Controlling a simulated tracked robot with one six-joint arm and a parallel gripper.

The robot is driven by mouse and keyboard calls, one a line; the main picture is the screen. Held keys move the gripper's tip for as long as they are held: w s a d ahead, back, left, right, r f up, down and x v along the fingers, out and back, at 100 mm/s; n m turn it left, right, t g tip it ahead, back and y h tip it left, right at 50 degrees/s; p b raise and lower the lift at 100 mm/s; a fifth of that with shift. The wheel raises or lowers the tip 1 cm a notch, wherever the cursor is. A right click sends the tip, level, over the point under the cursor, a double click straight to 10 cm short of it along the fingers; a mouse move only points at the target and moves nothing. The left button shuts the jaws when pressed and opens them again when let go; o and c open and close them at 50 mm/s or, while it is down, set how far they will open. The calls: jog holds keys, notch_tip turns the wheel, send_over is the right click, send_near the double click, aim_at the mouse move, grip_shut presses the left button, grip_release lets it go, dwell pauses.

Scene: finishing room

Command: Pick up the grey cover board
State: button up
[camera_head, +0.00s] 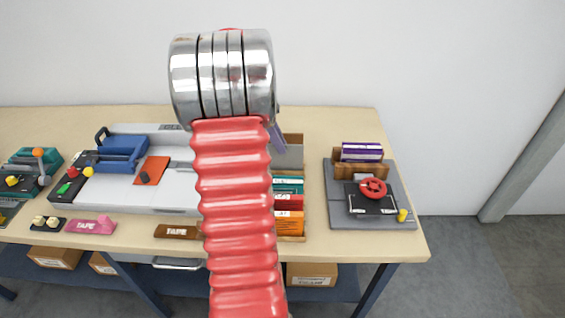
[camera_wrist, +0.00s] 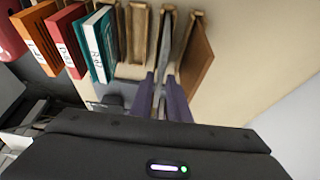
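The grey cover board (camera_wrist: 163,42) stands upright in the wooden rack in the wrist view, seen nearly edge-on. In the head view a grey panel (camera_head: 293,152), which looks like the same board, shows behind the coloured books, partly hidden by my arm. My gripper (camera_wrist: 160,78) has its two purple fingers pointing into the rack, one on each side of the board. A small gap seems to show between the fingers and the board, so the gripper looks open around it. In the head view only a bit of purple finger (camera_head: 278,138) shows.
Teal (camera_wrist: 100,45), red (camera_wrist: 66,40) and orange (camera_wrist: 38,40) books stand left of the fingers. A brown board (camera_wrist: 197,58) leans close on the right. A grey station with a red handwheel (camera_head: 372,188) stands right on the table; a blue-clamped machine (camera_head: 122,150) stands left.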

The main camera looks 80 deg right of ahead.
grip_shut()
jog(key=shift+r, duration=0.1)
dwell(0.4)
notch_tip(320, 180, up, 28)
jog(key=shift+r, duration=0.2)
dwell(0.5)
jog(key=shift+s, duration=0.1)
dwell(0.5)
